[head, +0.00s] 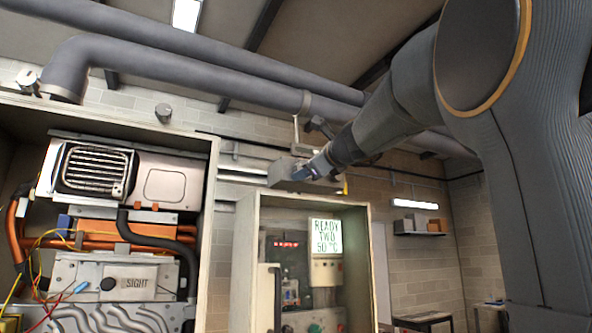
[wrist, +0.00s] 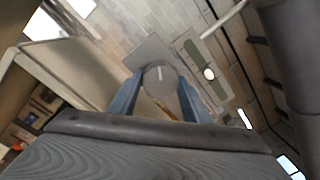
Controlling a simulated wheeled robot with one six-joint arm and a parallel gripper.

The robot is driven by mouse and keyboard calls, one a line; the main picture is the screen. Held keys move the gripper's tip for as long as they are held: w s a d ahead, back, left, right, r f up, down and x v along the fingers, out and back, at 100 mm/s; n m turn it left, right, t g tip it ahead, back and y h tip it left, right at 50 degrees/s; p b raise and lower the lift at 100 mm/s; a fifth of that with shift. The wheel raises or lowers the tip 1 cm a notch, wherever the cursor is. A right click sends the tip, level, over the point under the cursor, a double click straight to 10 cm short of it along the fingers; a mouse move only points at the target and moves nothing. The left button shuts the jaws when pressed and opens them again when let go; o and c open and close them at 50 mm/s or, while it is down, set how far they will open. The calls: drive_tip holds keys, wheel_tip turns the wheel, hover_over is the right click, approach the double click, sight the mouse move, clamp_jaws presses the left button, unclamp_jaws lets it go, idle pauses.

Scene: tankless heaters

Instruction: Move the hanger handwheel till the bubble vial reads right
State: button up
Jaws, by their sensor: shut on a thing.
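The handwheel (wrist: 160,76) is a round grey knob with a pale line on its face, in the middle of the wrist view. My gripper (wrist: 161,80) has its blue fingers on either side of it and is shut on it. The bubble vial (wrist: 196,54) is a narrow greenish strip in a grey frame to the right of the handwheel. Its white bubble (wrist: 209,73) appears somewhat below the strip's middle; I cannot make out marks. In the head view my gripper (head: 314,169) is at the grey hanger box (head: 284,172) under the pipes; the handwheel and vial cannot be made out there.
Large grey pipes (head: 200,75) run above the hanger. An open heater cabinet (head: 212,200) stands at left. A shelf with boxes (head: 420,227) hangs at the back right.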

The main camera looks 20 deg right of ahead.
drive_tip(key=shift+m, duration=0.3)
drive_tip(key=o, duration=1)
drive_tip(key=shift+o, duration=0.2)
drive_tip(key=s+b, duration=0.3)
drive_tip(key=s, duration=0.4)
drive_tip(key=shift+s+f, duration=0.2)
drive_tip(key=shift+s, duration=0.2)
